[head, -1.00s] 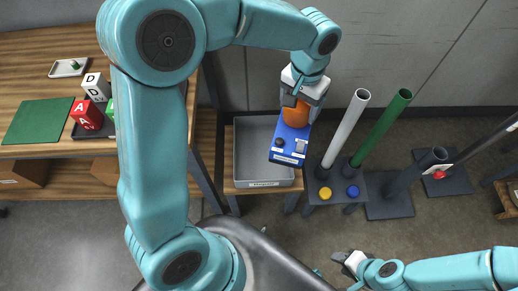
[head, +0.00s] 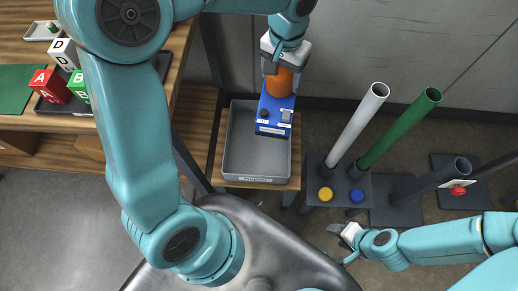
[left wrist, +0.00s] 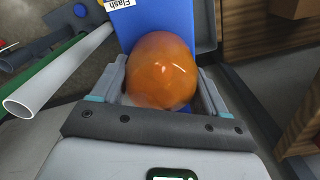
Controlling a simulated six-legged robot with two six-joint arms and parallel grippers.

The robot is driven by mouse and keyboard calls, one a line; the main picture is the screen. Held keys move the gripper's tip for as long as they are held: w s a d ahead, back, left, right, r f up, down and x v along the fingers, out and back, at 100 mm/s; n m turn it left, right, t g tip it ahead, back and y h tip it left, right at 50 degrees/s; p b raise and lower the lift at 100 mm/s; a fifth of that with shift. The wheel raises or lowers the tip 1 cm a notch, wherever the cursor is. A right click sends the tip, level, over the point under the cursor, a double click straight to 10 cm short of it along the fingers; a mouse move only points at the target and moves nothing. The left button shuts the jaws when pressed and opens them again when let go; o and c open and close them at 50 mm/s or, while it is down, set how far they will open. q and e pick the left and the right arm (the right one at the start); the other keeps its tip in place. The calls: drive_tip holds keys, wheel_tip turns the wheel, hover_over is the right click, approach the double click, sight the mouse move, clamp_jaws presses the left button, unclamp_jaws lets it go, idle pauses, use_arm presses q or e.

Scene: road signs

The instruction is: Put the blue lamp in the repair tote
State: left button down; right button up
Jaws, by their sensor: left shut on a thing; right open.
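The blue lamp has a blue body (head: 274,116) with a black knob and an orange dome (head: 279,83). My left gripper (head: 280,70) is shut on the orange dome, and the body points down toward the front. In the left wrist view the orange dome (left wrist: 162,70) sits between the two fingers. The grey repair tote (head: 240,151) stands on a wooden stand, and its visible inside is empty. The lamp shows over the tote's back right part; its height above the floor of the tote is hard to tell. My right gripper (head: 345,240) is open and empty.
Right of the tote, a dark stand (head: 316,170) holds a white tube (head: 358,128), a green tube (head: 400,128), and yellow and blue buttons. A dark grey tube (head: 432,180) stands further right. A wooden table (head: 18,38) with lettered blocks is at left.

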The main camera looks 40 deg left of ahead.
use_arm(q)
drive_tip(key=s+a+f+b, duration=0.1)
drive_tip(key=a+f+b, duration=0.1)
drive_tip(key=f+b, duration=0.9)
drive_tip(key=s+a+f+n+b, duration=0.1)
drive_tip(key=a+f+b, duration=0.2)
drive_tip(key=f+b, duration=0.8)
wheel_tip(320, 180, down, 13)
drive_tip(key=shift+s+f, duration=0.15)
unclamp_jaws()
wheel_tip(320, 180, up, 12)
drive_tip(key=p, duration=0.3)
drive_tip(key=shift+p, duration=0.35)
